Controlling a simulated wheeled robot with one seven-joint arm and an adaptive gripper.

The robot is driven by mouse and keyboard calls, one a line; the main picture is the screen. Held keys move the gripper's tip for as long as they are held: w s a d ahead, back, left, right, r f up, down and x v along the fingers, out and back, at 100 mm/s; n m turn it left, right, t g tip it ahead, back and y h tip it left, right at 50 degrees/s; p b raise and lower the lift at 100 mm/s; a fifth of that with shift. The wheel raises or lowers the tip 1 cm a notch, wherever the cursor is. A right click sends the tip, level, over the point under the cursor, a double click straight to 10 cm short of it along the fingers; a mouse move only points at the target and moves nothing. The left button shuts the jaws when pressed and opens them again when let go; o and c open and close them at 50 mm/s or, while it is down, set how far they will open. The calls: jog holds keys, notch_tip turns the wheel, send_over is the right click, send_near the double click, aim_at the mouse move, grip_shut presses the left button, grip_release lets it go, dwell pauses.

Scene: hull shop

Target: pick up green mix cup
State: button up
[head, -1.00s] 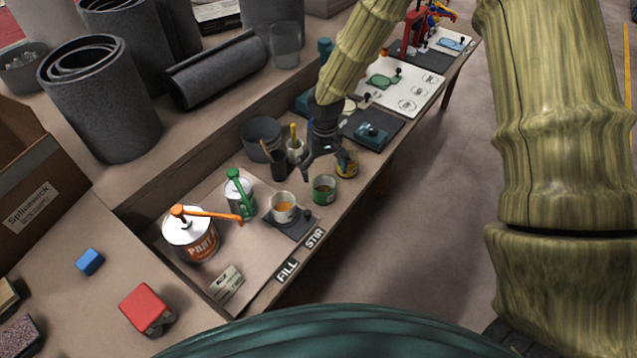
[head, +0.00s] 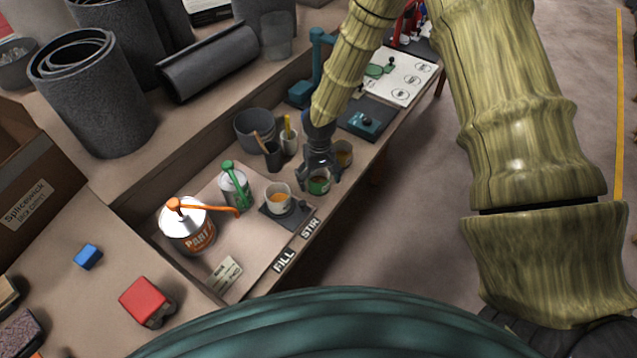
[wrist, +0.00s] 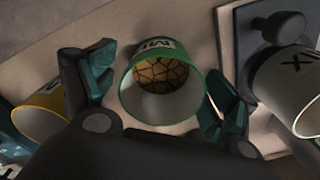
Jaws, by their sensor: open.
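The green mix cup (head: 318,183) stands on the bench near its front edge, just right of the cup with orange contents (head: 278,198). In the wrist view the green-rimmed cup (wrist: 160,85) lies between my two fingers, its open mouth facing the camera and a patterned brown surface inside it. My gripper (head: 320,176) is over the cup, partly hiding it in the head view. In the wrist view my gripper (wrist: 155,95) is open, with one teal-padded finger on each side of the cup. I cannot tell whether a finger touches it.
A yellow-rimmed cup (wrist: 42,115) is close beside my left finger; it also shows in the head view (head: 343,153). A white cup (wrist: 288,88) on a dark stand is close on the right. The paint can (head: 188,228) and green-pump can (head: 234,188) stand further left.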

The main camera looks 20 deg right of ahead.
jog(key=shift+f, duration=0.7)
jog(key=c, duration=1.1)
jog(key=shift+r, duration=0.15)
notch_tip(320, 180, up, 10)
jog(key=shift+f+b, duration=0.1)
jog(key=shift+b, duration=0.3)
